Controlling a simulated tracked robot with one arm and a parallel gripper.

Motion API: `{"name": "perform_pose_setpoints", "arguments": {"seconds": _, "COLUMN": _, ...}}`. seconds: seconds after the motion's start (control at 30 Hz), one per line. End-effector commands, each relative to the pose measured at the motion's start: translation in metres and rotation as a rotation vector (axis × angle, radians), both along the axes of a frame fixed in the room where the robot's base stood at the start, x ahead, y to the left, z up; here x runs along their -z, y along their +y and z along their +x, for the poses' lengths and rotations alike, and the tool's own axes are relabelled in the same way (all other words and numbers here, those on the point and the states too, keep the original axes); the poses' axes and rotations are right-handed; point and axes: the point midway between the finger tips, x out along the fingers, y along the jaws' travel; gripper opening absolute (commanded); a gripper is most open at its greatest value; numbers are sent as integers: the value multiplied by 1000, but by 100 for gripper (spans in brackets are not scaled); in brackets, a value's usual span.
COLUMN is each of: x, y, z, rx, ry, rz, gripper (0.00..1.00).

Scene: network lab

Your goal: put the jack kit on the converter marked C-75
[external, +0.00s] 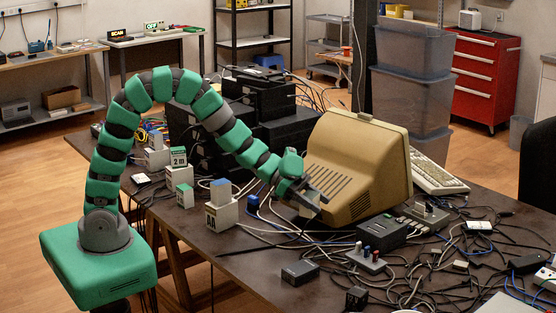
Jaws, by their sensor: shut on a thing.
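My gripper (312,204) is at the end of the green segmented arm, low in front of the beige monitor. It is shut on a small greyish thing, mostly hidden by the fingers; I cannot tell whether this is the jack kit. Small dark boxes lie on the near part of the table, one in the front middle (300,272) and one at the front edge (357,298). A larger dark grey box (382,235) stands right of the gripper. I cannot read C-75 on any of them, so I cannot tell which is the converter.
The beige monitor (358,165) stands right behind my gripper. White boxes with labels, one reading 2m (179,157), stand left on the table, with a larger white one (222,214) nearer. Tangled cables cover the right side. The table (225,262) is barer at the front left.

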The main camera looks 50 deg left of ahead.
Motion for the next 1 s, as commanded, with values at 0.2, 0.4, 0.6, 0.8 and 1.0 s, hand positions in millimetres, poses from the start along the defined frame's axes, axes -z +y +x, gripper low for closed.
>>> {"name": "perform_pose_setpoints", "arguments": {"seconds": 0.2, "x": 8, "y": -59, "z": -67, "rx": 239, "ry": 3, "rz": 0, "gripper": 22}}
{"name": "perform_pose_setpoints", "arguments": {"seconds": 0.4, "x": 15, "y": -80, "z": -101, "rx": 354, "ry": 1, "rz": -1, "gripper": 22}}
{"name": "perform_pose_setpoints", "arguments": {"seconds": 0.6, "x": 33, "y": -85, "z": -109, "rx": 381, "ry": 2, "rz": -2, "gripper": 22}}
{"name": "perform_pose_setpoints", "arguments": {"seconds": 0.8, "x": 58, "y": -84, "z": -108, "rx": 378, "ry": 1, "rz": -3, "gripper": 22}}
{"name": "perform_pose_setpoints", "arguments": {"seconds": 1.0, "x": 78, "y": -84, "z": -108, "rx": 377, "ry": 3, "rz": -2, "gripper": 22}}
